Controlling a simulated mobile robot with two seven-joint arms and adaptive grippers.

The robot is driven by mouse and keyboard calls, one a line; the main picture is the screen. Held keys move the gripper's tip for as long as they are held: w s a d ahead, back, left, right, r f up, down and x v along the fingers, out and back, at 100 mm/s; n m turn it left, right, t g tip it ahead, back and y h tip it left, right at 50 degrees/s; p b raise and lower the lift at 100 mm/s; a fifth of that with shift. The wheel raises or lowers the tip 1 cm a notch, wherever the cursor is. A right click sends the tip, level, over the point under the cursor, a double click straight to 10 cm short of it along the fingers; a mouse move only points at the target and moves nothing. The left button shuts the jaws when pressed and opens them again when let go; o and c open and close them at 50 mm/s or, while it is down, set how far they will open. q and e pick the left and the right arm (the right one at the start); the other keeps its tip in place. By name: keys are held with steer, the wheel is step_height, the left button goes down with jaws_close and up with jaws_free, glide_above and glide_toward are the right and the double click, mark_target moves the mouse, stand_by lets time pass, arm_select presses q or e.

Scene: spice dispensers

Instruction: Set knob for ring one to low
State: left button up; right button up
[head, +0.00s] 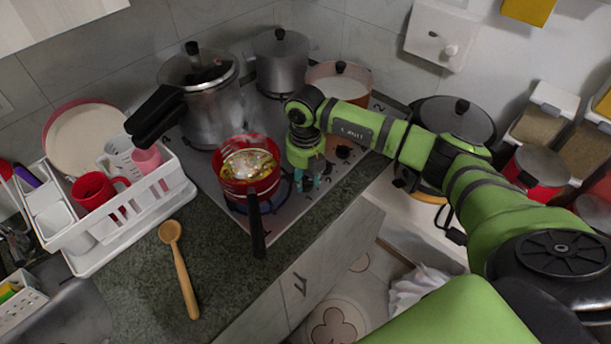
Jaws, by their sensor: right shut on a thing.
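The stove top (270,212) lies on the counter, with burners and a strip of knobs along its right side. A black knob (343,152) shows just right of my right gripper (305,183). My right gripper points down at the knob strip near the stove's front right part, with its fingers close together on a stove knob. That knob is mostly hidden by the fingers and wrist, so its setting cannot be read. My left gripper is not in the view.
A red pot of food (247,170) stands just left of my right gripper, its black handle (256,225) pointing toward the front. A pressure cooker (210,105), a steel pot (281,62) and an orange pot (340,80) stand behind. A wooden spoon (180,270) lies on the counter.

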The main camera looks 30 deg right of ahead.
mark_target(306, 179)
steer(key=shift+m, duration=1.1)
steer(key=o, duration=1.2)
steer(key=shift+c, duration=0.2)
steer(key=shift+r, duration=0.25)
step_height(306, 179, up, 12)
steer(key=shift+f, duration=0.25)
